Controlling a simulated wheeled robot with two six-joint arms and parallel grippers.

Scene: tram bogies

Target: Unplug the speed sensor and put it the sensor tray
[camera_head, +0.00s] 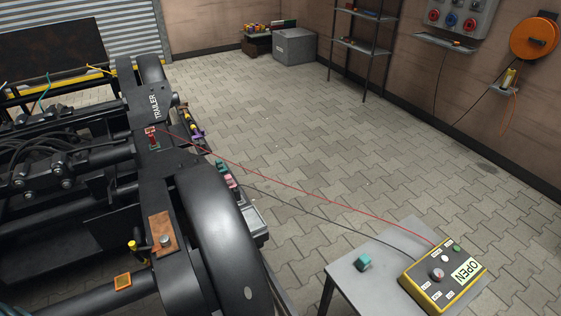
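Neither of my grippers is in view. A dark bogie (155,110) marked TRAILER fills the left side. I cannot tell for sure which part is the speed sensor. A red plug or clip (152,137) sits on the bogie frame, with a red wire running from it to a yellow test box (443,277) reading OPEN. Small coloured parts, among them pink and teal ones (225,174), lie along the bogie's right side. A pale grey tray-like piece (255,221) shows beside the near wheel; I cannot tell whether it is the sensor tray.
Red and black wires span the gap between bogie and table. Paved floor (300,130) is clear towards a grey box (294,46) and shelf rack (352,45).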

